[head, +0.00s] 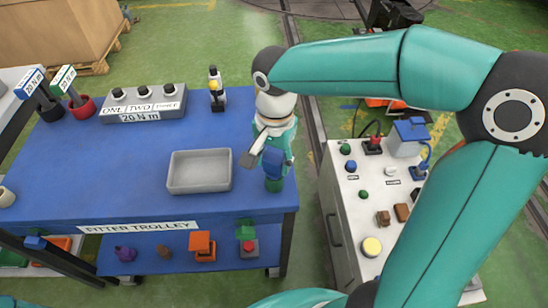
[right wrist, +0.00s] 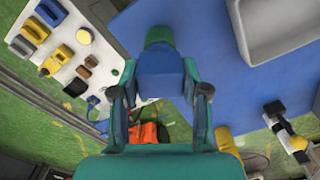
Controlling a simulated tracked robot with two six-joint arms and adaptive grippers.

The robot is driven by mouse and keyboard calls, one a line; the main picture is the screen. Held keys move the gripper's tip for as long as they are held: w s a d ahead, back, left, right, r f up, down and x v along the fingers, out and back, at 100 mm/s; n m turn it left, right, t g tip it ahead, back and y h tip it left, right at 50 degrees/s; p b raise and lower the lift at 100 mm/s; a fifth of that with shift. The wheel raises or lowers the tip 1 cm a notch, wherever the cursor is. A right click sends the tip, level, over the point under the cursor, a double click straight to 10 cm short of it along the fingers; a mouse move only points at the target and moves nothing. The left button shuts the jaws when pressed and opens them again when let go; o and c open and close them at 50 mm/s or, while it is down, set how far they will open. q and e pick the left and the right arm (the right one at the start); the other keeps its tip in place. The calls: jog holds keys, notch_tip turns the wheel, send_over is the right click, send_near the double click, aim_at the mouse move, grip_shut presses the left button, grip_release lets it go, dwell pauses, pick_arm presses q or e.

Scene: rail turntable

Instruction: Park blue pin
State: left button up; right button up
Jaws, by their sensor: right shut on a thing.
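My right gripper (head: 262,152) is at the right end of the blue trolley top and is shut on a blue block-like piece, which I take for the blue pin (head: 273,162). In the right wrist view, the blue pin (right wrist: 160,75) sits between the two fingers of the right gripper (right wrist: 160,98). A round green part (head: 273,185) is directly at the far end of the blue piece, by the trolley edge; it also shows in the right wrist view (right wrist: 158,36). I cannot tell whether it is joined to the pin. My left gripper is not in view.
A grey tray (head: 200,188) lies left of the gripper on the fitter trolley (head: 100,165). A grey block marked ONE, TWO (head: 143,117) and a black-and-yellow tool (head: 215,98) stand behind. A white cabinet (head: 345,200) with knobs stands right, across a gap.

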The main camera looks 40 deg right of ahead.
jog(key=shift+f, duration=0.25)
jog(key=o, duration=1.4)
jog(key=shift+c, duration=0.2)
jog(key=shift+r, duration=0.1)
notch_tip(320, 180, up, 12)
